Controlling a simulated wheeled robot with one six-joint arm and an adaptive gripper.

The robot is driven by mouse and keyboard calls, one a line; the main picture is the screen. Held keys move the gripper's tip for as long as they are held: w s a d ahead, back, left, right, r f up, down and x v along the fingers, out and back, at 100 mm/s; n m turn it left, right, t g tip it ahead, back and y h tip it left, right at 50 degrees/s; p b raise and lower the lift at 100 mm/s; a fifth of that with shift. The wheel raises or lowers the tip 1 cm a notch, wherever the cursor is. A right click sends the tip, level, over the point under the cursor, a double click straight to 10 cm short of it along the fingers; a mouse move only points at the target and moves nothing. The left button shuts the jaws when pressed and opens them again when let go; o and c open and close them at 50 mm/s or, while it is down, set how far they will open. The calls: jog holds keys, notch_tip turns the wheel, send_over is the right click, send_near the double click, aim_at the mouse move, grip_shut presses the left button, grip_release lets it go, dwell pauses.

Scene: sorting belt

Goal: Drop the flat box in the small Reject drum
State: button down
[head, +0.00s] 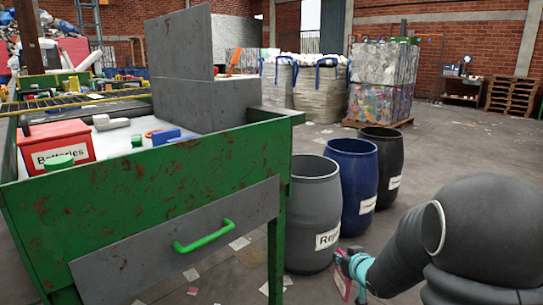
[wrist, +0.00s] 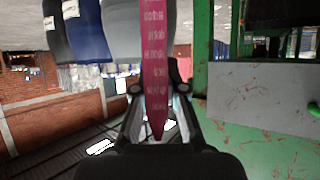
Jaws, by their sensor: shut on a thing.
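The flat box (wrist: 153,45) is thin and magenta with pale lettering, seen edge-on in the wrist view. My gripper (wrist: 155,98) is shut on it, one finger on each side. The small Reject drum (head: 312,205) is grey and open-topped, with a white label partly readable as "Rej". The box is outside it, below rim level. The drum's inside bottom is hidden.
A blue drum (head: 355,180) and a black drum (head: 385,160) stand behind the Reject drum. A green sorting table (head: 130,195) with a drawer (head: 185,245) is to its left. A red Batteries box (head: 55,142) stands on the table. Paper scraps lie on the floor.

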jog(key=shift+n+y, duration=0.6)
jog(key=s+a, duration=0.1)
jog(key=s+a+f, duration=0.1)
jog(key=a, duration=0.1)
jog(key=s+a+f, duration=0.1)
jog(key=shift+a+f, duration=0.2)
jog(key=shift+a, duration=0.1)
